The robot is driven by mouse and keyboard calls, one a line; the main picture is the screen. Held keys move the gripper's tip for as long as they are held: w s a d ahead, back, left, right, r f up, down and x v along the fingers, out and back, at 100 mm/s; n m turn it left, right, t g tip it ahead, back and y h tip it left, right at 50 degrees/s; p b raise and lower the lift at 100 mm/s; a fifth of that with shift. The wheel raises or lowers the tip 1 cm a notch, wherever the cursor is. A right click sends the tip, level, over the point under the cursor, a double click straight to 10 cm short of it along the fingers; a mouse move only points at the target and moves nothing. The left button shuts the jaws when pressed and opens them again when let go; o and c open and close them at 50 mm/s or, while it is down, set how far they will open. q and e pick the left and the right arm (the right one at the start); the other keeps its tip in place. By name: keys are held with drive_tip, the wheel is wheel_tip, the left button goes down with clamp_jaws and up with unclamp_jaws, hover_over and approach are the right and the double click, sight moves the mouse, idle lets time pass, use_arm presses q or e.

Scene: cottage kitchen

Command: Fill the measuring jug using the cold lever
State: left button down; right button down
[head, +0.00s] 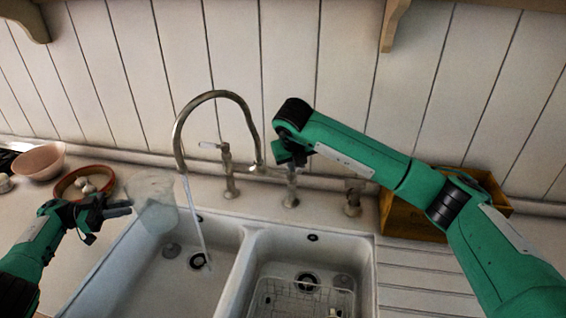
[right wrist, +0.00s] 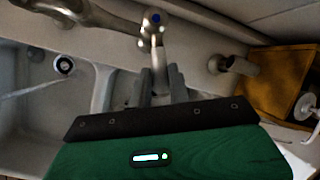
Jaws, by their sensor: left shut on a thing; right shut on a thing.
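The clear measuring jug (head: 152,190) is held over the left rim of the left sink basin (head: 150,268). My left gripper (head: 120,208) is shut on it from the left. The curved tap spout (head: 215,96) runs a thin water stream (head: 196,222) into the left basin, to the right of the jug. My right gripper (head: 290,163) is shut at the right-hand tap lever, partly hiding it. In the right wrist view, the cold lever (right wrist: 157,45), with a blue dot on top, stands between the fingers (right wrist: 162,84). The jug's water level is too faint to tell.
The left-hand tap lever (head: 212,146) stands clear. The right basin (head: 270,245) holds a wire rack (head: 300,298). A short metal fitting (head: 352,200) and a wooden crate (head: 408,222) stand to the right. A pink bowl (head: 40,160) and a brown dish (head: 66,184) sit at left.

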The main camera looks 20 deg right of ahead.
drive_tip(key=c, duration=1.3)
unclamp_jaws()
drive_tip(key=shift+a, duration=0.1)
drive_tip(key=v, duration=1.2)
